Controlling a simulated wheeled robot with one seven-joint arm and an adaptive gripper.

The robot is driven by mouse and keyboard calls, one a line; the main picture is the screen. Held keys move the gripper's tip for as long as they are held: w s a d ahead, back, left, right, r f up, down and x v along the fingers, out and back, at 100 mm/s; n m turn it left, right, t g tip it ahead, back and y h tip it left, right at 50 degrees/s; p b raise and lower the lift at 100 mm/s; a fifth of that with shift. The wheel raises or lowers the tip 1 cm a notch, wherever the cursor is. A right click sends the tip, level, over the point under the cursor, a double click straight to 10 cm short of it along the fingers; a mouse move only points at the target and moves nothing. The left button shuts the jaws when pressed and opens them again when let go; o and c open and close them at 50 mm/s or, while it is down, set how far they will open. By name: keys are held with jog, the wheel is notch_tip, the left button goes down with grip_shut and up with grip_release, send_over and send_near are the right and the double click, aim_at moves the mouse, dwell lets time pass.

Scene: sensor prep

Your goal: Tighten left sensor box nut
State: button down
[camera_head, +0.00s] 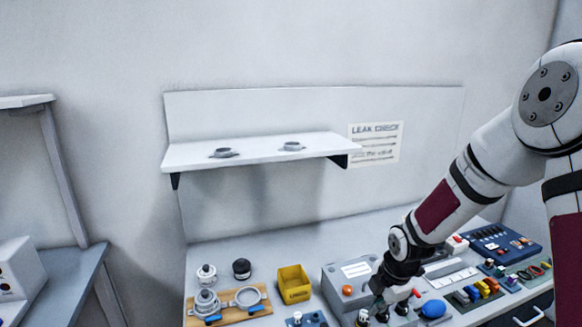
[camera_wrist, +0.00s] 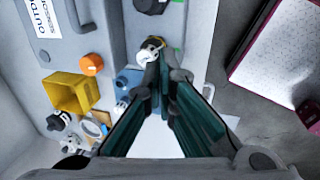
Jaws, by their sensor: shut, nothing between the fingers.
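The grey sensor box (camera_head: 338,279) stands on the bench at the lower middle of the head view, with a label and an orange button (camera_head: 347,290). It also fills the upper left of the wrist view (camera_wrist: 92,25). A white fitting with a yellow ring (camera_wrist: 150,50) sits at its front in the wrist view, probably the left nut; a similar fitting shows at the head view's bottom edge (camera_head: 362,317). My gripper (camera_head: 380,302) points down there. Its fingers (camera_wrist: 163,70) are shut and empty, their tips close beside the fitting; I cannot tell if they touch.
A black fitting (camera_wrist: 152,4) is farther along the box. A yellow bin (camera_head: 294,285) and a wooden board (camera_head: 257,309) with rings lie left. Right are a blue bulb (camera_head: 433,309), coloured clips (camera_head: 478,291) and a dark blue case (camera_head: 503,242). A shelf (camera_head: 255,150) hangs above.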

aim_at(368, 326)
jog(key=shift+d+f+b, duration=0.15)
jog(key=shift+f+b, duration=2)
jog(key=shift+f, duration=1.3)
jog(key=shift+w, duration=0.2)
jog(key=shift+s+a+p, duration=0.25)
jog(key=shift+a+p, duration=0.55)
jog(key=shift+a, duration=0.15)
jog(key=shift+s, duration=0.1)
jog(key=shift+s+r, duration=0.1)
jog(key=shift+s, duration=0.2)
jog(key=p+v, duration=0.2)
jog(key=v, duration=0.1)
jog(key=w+p+v, duration=0.1)
jog(key=p+v, duration=0.1)
jog(key=shift+a+r+p, duration=0.1)
jog(key=shift+r+p, duration=0.3)
jog(key=shift+r, duration=0.1)
